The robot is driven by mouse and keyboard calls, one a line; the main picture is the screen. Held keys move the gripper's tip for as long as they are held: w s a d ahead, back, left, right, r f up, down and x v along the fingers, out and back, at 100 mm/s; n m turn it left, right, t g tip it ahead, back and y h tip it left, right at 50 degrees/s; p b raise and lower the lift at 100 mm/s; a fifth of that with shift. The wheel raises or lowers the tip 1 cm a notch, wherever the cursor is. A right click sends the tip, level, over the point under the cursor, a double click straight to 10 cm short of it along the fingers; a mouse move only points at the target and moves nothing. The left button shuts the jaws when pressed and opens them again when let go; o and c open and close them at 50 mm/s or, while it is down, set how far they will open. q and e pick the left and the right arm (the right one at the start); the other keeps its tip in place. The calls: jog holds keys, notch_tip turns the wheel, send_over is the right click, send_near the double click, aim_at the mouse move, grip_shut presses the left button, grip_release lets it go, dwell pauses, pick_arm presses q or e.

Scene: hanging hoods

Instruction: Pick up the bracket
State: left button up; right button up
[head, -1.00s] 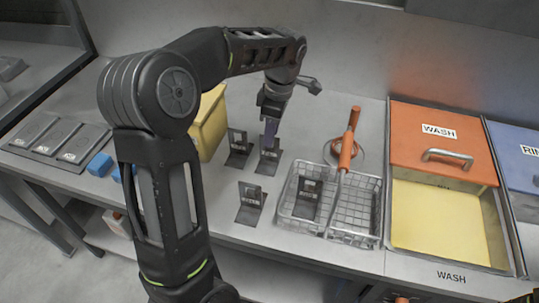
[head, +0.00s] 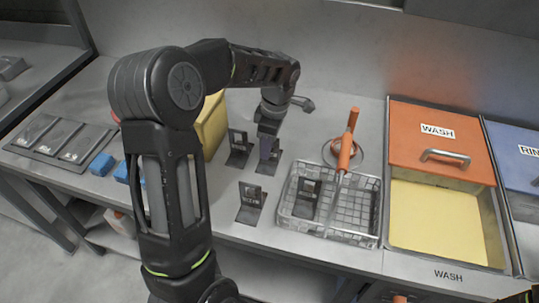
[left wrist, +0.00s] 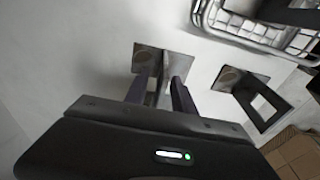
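Dark L-shaped brackets stand on the grey counter: one (head: 267,168) under my left gripper, one (head: 238,158) just left of it, one (head: 250,205) nearer the front. Another bracket (head: 305,200) is in the wire basket. My left gripper (head: 268,150) points down at the bracket below it. In the left wrist view, the two fingers (left wrist: 160,88) stand on either side of that bracket's upright plate, with gaps showing; its base (left wrist: 178,63) lies beyond. A second bracket (left wrist: 258,102) lies to the right there.
The wire basket (head: 362,238) with an orange-handled tool (head: 345,150) stands right of the brackets. Further right is the wash sink with an orange lid (head: 425,155). A yellow container (head: 212,125) stands behind my left arm. Blue blocks (head: 101,164) lie at left.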

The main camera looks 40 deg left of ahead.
pick_arm(q)
jog(key=shift+c, duration=0.3)
grip_shut()
dwell(1.1)
